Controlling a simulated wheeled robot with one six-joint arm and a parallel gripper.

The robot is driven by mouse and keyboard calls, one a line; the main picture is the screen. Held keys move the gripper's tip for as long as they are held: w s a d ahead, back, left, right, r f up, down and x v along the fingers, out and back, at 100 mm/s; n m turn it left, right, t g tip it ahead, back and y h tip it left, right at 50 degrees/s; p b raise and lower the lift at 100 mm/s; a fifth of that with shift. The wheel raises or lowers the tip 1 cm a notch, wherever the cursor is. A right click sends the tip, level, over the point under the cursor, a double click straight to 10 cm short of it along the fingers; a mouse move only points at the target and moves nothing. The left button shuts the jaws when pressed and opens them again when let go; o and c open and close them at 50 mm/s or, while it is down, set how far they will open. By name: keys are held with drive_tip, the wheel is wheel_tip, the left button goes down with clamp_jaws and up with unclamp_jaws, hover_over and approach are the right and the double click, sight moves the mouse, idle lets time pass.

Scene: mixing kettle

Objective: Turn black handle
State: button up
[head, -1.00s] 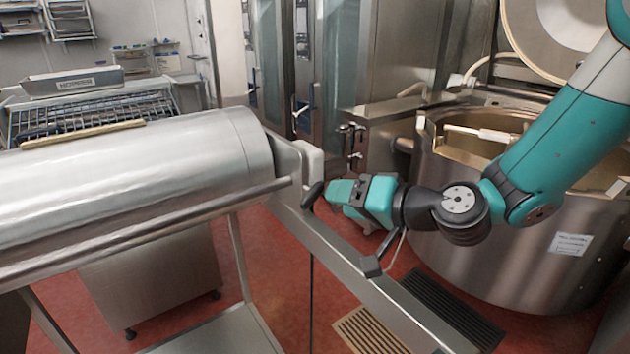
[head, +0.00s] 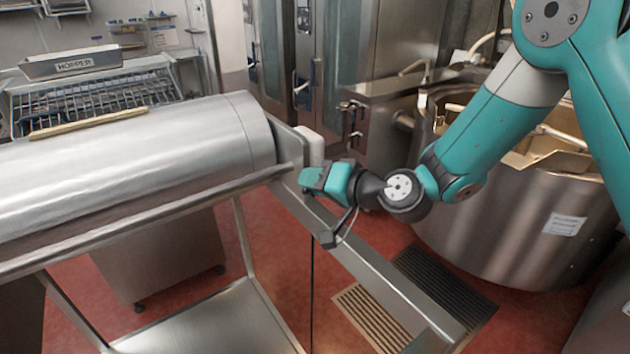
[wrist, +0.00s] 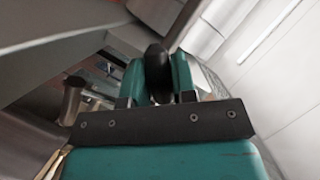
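The black handle (wrist: 157,62) shows in the wrist view as a dark rounded grip on a grey lever, leading up and away between my two green fingers. My gripper (wrist: 160,80) has one finger on each side of it, with no clear gap, and looks shut on it. In the head view my gripper (head: 312,182) is at the right end of the big steel cylinder (head: 150,150), by the pale end block. There the handle is mostly hidden behind my fingers.
A steel frame rail (head: 385,275) runs from the cylinder's end toward the lower right, below my arm. The large steel kettle (head: 500,235) stands at the right. Floor grates (head: 440,285) lie between them. A wire rack (head: 90,105) stands behind the cylinder.

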drive_tip(key=shift+f+b, duration=0.1)
drive_tip(key=shift+b, duration=0.45)
drive_tip(key=shift+f+m+y+b, duration=0.1)
drive_tip(key=shift+m+y+b, duration=0.35)
drive_tip(key=shift+b, duration=0.4)
drive_tip(key=shift+m+y+b, duration=0.25)
drive_tip(key=shift+m+b, duration=0.4)
drive_tip(key=shift+b, duration=0.35)
drive_tip(key=m+y+b, duration=0.1)
drive_tip(key=m+b, duration=0.2)
drive_tip(key=shift+b, duration=0.35)
drive_tip(key=shift+r+m+t+y+b, duration=0.3)
drive_tip(key=shift+m+y+b, duration=0.2)
drive_tip(key=shift+m+b, duration=0.15)
drive_tip(key=o, duration=0.9)
